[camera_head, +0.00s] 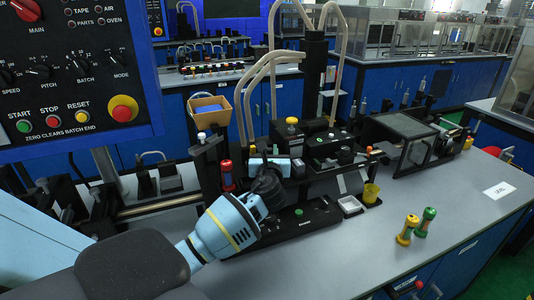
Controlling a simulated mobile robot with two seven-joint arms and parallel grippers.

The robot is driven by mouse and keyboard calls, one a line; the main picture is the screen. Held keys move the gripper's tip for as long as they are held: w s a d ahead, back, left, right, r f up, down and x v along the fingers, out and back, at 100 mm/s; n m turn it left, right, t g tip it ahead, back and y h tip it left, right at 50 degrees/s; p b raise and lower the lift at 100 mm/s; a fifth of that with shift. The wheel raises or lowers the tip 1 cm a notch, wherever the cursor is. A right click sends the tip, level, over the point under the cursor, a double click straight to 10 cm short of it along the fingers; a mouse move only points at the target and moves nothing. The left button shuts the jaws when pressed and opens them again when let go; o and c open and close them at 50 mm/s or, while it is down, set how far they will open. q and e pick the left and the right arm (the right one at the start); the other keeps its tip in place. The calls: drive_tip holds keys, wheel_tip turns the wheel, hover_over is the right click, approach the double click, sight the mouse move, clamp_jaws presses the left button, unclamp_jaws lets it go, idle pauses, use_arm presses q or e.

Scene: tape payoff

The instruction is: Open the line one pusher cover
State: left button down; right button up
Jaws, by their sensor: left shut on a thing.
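My left gripper (270,172) reaches in from the lower left, at the black machine unit in the middle of the bench. It is shut on a small part there, which seems to be the pusher cover; the wrist and fingers hide most of it. A pale blue strip shows beside the fingers. I cannot tell how far the cover is raised. My right gripper is not in view.
A red-topped post (227,175) stands just left of the gripper. A control panel (75,70) fills the upper left. A clear-lidded black box (400,142) stands right. A yellow cup (371,193) and two small handled pieces (408,229) (426,221) stand on the bench.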

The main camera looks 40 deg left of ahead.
use_arm(q)
drive_tip(key=shift+d, duration=0.1)
drive_tip(key=c, duration=1.6)
unclamp_jaws()
drive_tip(key=v, duration=0.7)
drive_tip(key=shift+s+d, duration=0.2)
drive_tip(key=shift+s, duration=0.1)
drive_tip(key=shift+o, duration=0.3)
